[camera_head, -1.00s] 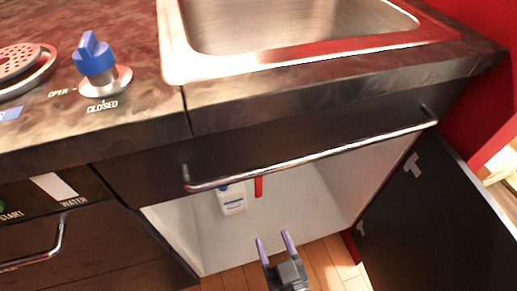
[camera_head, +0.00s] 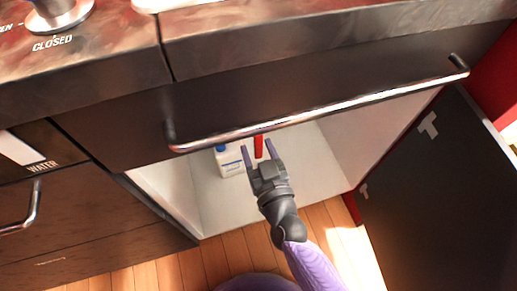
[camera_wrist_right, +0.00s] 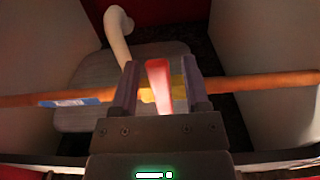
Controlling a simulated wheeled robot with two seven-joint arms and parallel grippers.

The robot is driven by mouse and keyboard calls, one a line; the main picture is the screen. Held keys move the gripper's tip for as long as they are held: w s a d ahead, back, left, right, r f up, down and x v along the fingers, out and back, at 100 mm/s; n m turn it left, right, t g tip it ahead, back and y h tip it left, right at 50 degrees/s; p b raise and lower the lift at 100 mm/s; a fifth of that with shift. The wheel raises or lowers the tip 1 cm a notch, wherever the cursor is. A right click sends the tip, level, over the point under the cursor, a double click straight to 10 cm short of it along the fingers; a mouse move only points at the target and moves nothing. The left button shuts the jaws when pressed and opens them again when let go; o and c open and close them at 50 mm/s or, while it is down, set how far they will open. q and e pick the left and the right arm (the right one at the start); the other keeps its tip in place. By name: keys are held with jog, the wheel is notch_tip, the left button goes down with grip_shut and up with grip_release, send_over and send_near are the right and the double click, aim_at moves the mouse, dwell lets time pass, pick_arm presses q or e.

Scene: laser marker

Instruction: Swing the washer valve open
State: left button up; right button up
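The washer valve's red handle (camera_head: 258,146) shows inside the open cabinet under the sink, just below the long metal bar. In the right wrist view the red handle (camera_wrist_right: 158,80) stands upright in front of a yellow fitting (camera_wrist_right: 178,92) on a copper-coloured pipe (camera_wrist_right: 250,82). My right gripper (camera_head: 257,149) reaches into the cabinet with its fingers apart. In the right wrist view my right gripper (camera_wrist_right: 160,88) has one finger on each side of the handle, with gaps visible. My left gripper is not in view.
A white bottle with a blue cap (camera_head: 231,162) stands left of my right gripper. The metal bar (camera_head: 320,112) crosses above the cabinet opening. The dark cabinet door (camera_head: 430,200) hangs open at the right. A pale curved pipe (camera_wrist_right: 118,35) rises behind the copper-coloured pipe.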

grip_shut()
dwell(1.2)
